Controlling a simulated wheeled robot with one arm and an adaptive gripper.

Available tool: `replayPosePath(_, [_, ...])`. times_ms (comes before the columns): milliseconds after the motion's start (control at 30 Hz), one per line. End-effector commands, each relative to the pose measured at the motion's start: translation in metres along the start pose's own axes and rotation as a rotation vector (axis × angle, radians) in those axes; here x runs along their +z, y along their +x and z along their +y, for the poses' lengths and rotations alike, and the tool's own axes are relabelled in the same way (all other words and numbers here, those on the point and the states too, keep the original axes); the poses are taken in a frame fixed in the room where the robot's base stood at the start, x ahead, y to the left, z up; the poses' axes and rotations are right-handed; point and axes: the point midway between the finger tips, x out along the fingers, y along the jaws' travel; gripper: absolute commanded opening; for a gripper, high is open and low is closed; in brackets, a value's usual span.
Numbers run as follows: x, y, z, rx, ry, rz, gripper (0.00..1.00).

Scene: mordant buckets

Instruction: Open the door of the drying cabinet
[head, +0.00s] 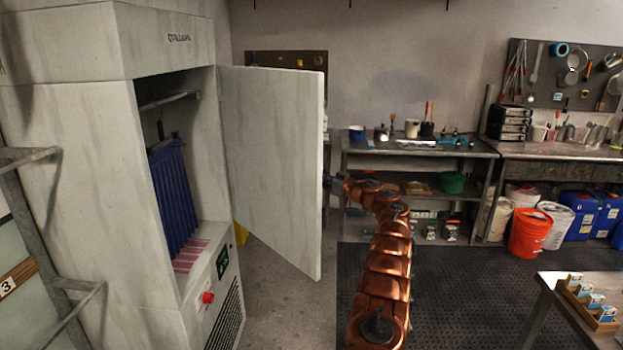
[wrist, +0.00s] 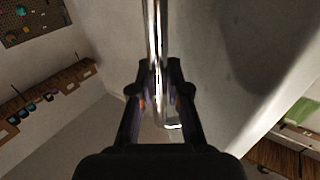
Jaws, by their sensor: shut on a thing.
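The drying cabinet (head: 85,130) is the tall white unit at the left of the head view. Its door (head: 272,160) stands wide open, swung out to the right. Blue cloth (head: 172,195) hangs from a rail inside. My copper-coloured arm reaches the far side of the door, and the gripper is mostly hidden behind the door's edge there. In the wrist view, my gripper (wrist: 160,95) is shut on a shiny metal bar handle (wrist: 157,35), with one finger on each side. The pale door panel (wrist: 225,70) lies just beyond the handle.
Workbenches (head: 415,148) with tools stand along the back wall. An orange bucket (head: 529,233) and blue containers sit under the right bench. A table corner (head: 560,300) with small boxes is at lower right. Dark matting (head: 460,270) covers clear floor between.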

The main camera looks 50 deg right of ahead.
Motion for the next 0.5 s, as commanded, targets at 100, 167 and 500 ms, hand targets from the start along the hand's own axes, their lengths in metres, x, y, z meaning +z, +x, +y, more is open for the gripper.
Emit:
replayPosePath(100, [0.0119, -0.0084, 0.008, 0.015, 0.007, -0.015, 0.0])
replayPosePath(167, [0.0135, -0.0075, 0.0076, 0.014, 0.009, -0.016, 0.0])
replayPosePath(500, [0.0147, -0.0046, 0.0049, 0.009, 0.01, -0.017, 0.25])
